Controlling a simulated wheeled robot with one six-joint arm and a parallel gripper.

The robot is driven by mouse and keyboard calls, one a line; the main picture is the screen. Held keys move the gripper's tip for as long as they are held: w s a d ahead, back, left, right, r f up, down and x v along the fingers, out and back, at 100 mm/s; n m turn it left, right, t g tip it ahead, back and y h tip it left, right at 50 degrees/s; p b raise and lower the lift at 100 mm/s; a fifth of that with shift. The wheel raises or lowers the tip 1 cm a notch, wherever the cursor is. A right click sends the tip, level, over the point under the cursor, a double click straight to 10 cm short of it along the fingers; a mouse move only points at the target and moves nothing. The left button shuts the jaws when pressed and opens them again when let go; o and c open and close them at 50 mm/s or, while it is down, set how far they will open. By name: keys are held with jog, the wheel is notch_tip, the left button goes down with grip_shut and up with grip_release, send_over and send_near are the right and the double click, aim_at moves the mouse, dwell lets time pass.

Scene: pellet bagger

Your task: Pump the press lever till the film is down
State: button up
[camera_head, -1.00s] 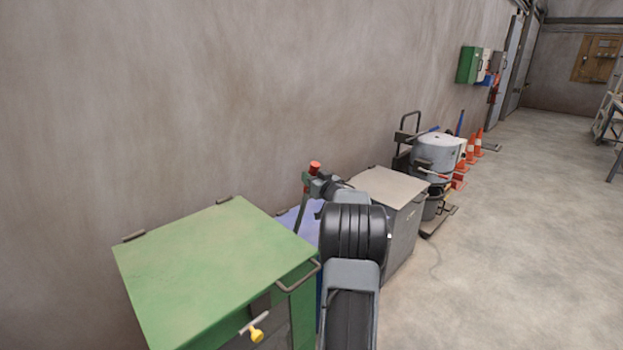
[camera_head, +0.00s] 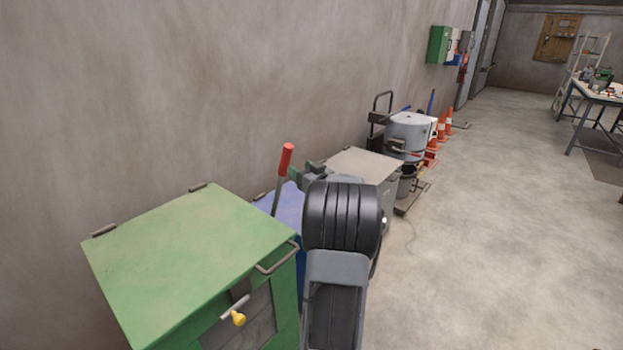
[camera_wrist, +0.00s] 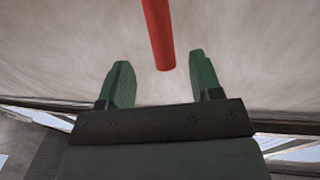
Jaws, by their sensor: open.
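The press lever has a red grip (camera_head: 286,158) on a thin grey-green stalk and leans slightly right in the head view. It rises by a blue-topped cabinet (camera_head: 281,206) between the green cabinet and my arm. My gripper (camera_head: 298,171) is just right of the grip, partly hidden behind my arm. In the wrist view, its green fingers (camera_wrist: 162,75) are spread apart, and the red grip (camera_wrist: 158,32) comes from the top with its end between the fingertips. A clear gap shows on both sides of it. The film cannot be seen.
A green cabinet (camera_head: 195,255) with a yellow-knobbed handle stands at the front left against the wall. A grey box (camera_head: 366,163), a grey drum (camera_head: 408,136) and orange cones (camera_head: 441,130) stand beyond. The floor at right is open, with a workbench (camera_head: 600,95) far right.

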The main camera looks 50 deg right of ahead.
jog(key=shift+s+a+f, duration=0.1)
jog(key=shift+s+a, duration=0.05)
jog(key=shift+s, duration=0.7)
jog(key=shift+s+a+r, duration=0.1)
jog(key=shift+s+a, duration=0.1)
jog(key=shift+s, duration=0.65)
jog(key=shift+s+a+f, duration=0.1)
jog(key=shift+s+a, duration=0.05)
jog(key=shift+s, duration=0.7)
